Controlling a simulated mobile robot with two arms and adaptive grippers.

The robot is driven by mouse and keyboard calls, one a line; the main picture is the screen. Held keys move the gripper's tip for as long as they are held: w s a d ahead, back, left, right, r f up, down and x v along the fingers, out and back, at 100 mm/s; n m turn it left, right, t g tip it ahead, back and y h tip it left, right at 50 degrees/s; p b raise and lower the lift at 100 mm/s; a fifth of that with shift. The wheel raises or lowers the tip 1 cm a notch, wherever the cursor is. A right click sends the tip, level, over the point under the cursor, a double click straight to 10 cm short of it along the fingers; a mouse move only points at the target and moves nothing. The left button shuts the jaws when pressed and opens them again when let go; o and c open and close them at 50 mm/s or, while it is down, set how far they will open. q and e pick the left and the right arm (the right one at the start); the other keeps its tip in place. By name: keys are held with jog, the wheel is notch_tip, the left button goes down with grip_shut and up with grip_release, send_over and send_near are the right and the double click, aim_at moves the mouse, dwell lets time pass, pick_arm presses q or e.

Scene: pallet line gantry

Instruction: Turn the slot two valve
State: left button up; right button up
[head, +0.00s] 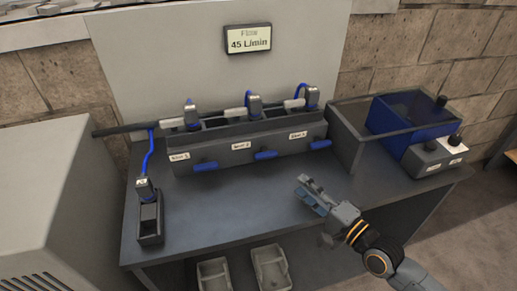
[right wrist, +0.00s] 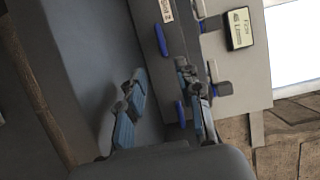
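The slot two valve has a blue handle (head: 266,155), the middle of three on the front of a grey manifold block (head: 228,150). The handle lies nearly level, just right of the slot two label (head: 240,145). In the right wrist view, a blue handle (right wrist: 161,40) beside a white label appears to be this one. My right gripper (head: 305,190) is open and empty above the bench, in front of the manifold and to the right of the middle handle, apart from it. Its spread fingers also show in the right wrist view (right wrist: 165,85). My left gripper is out of view.
Blue handles for slot one (head: 205,166) and slot three (head: 320,144) flank the middle one. A flow display (head: 248,39) reads 45 L/min. A small holder (head: 150,222) stands at left; a grey-and-blue box (head: 400,120) is at right. The bench (head: 225,215) in front is mostly clear.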

aim_at(269, 157)
jog(key=shift+w+a, duration=0.45)
jog(key=shift+w, duration=0.1)
jog(key=x, duration=0.4)
jog(key=shift+w+a+r, duration=0.15)
jog(key=shift+a+r, duration=0.05)
jog(key=x, duration=0.6)
jog(key=shift+w+f+p, duration=0.15)
jog(key=shift+p, duration=0.15)
jog(key=shift+x, duration=0.85)
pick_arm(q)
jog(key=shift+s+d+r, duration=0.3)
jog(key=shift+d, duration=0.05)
pick_arm(e)
jog(key=shift+c, duration=0.2)
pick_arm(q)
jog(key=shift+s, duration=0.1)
pick_arm(e)
grip_shut()
